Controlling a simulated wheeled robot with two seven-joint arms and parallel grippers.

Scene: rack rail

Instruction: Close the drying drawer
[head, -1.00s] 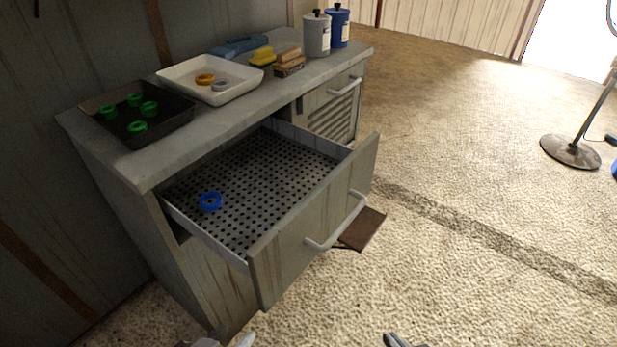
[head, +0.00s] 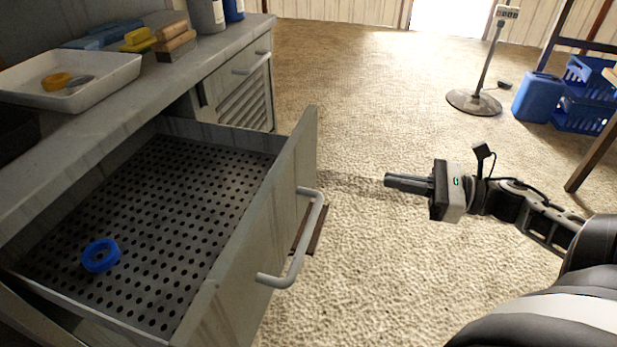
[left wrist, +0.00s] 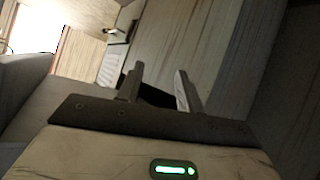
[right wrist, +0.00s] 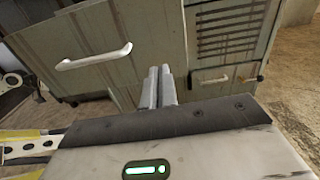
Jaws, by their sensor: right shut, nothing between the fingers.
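The drying drawer (head: 230,225) stands pulled out of the cabinet in the head view. Its floor is a dark perforated sheet, and a blue ring (head: 101,256) lies on it. Its front carries a pale bar handle (head: 297,245). My right gripper (head: 388,181) is shut and empty, to the right of the drawer front and apart from it. In the right wrist view the shut fingers (right wrist: 159,87) point toward the cabinet, and a drawer handle (right wrist: 93,57) shows to their left. My left gripper (left wrist: 160,88) shows only in its wrist view, with its fingers apart and nothing between them.
A white tray (head: 110,82) with rings, a yellow sponge (head: 137,38) and bottles stand on the counter. A louvred cabinet front (head: 245,100) is beyond the drawer. A stand (head: 474,102) and blue crates (head: 583,95) are at the far right. The floor between is clear.

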